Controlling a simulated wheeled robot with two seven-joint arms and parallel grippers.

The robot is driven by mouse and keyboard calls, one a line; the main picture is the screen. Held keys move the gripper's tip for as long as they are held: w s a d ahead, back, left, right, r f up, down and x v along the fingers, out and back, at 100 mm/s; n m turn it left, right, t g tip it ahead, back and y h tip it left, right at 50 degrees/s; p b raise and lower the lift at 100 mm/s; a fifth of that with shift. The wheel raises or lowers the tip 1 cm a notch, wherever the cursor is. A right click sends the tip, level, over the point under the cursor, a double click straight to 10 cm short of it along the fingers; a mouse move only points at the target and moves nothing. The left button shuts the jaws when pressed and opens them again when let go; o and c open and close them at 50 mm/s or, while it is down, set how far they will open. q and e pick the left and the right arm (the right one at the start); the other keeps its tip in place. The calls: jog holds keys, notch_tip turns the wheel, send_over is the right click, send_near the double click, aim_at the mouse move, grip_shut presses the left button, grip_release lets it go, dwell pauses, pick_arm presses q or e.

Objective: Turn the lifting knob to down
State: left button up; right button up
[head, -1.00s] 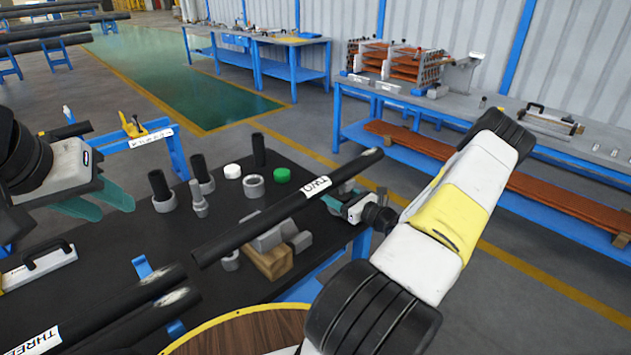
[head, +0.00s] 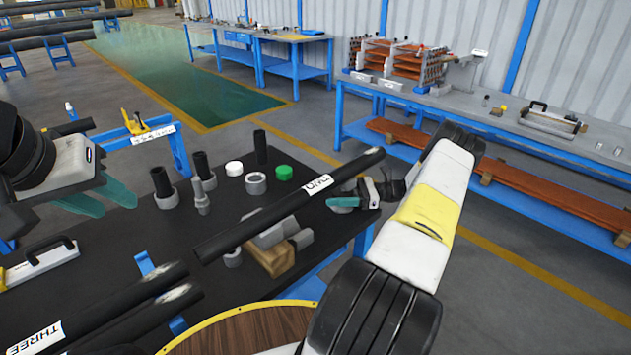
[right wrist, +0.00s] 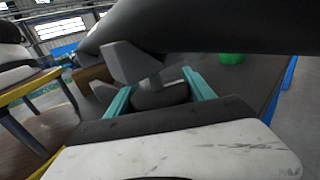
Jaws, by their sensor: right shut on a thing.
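A dark grey rounded knob (right wrist: 160,92) sits between the teal fingers of my right gripper (right wrist: 160,88) in the right wrist view. The fingers are shut on its two sides. A grey angular piece (right wrist: 130,63) stands just behind it, under a long black tube. In the head view my right gripper (head: 345,203) is at the table's right edge, by the far end of the black tube labelled TWO (head: 270,215); the knob is mostly hidden there. My left gripper (head: 112,203) is at the left with its teal fingers apart and empty.
A grey block on a wooden block (head: 270,260) lies under the tube. Several fittings, a white cap (head: 234,168) and a green cap (head: 284,173) stand on the black table (head: 130,235). A tube labelled THREE (head: 75,330) is at the front left. A blue workbench (head: 400,90) stands behind.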

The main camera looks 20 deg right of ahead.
jog(key=shift+s+n+g+y, duration=0.1)
jog(key=shift+n+g+y, duration=0.2)
jog(key=shift+n+g, duration=0.5)
jog(key=shift+s+g, duration=0.1)
jog(key=shift+g, duration=0.3)
jog(key=o, duration=1.3)
jog(key=shift+o, duration=0.2)
jog(key=shift+s+d, duration=0.2)
jog(key=shift+d, duration=1.1)
jog(key=shift+s+d, duration=0.15)
jog(key=shift+d, duration=1.1)
jog(key=shift+s+d, duration=0.2)
jog(key=shift+d, duration=1.1)
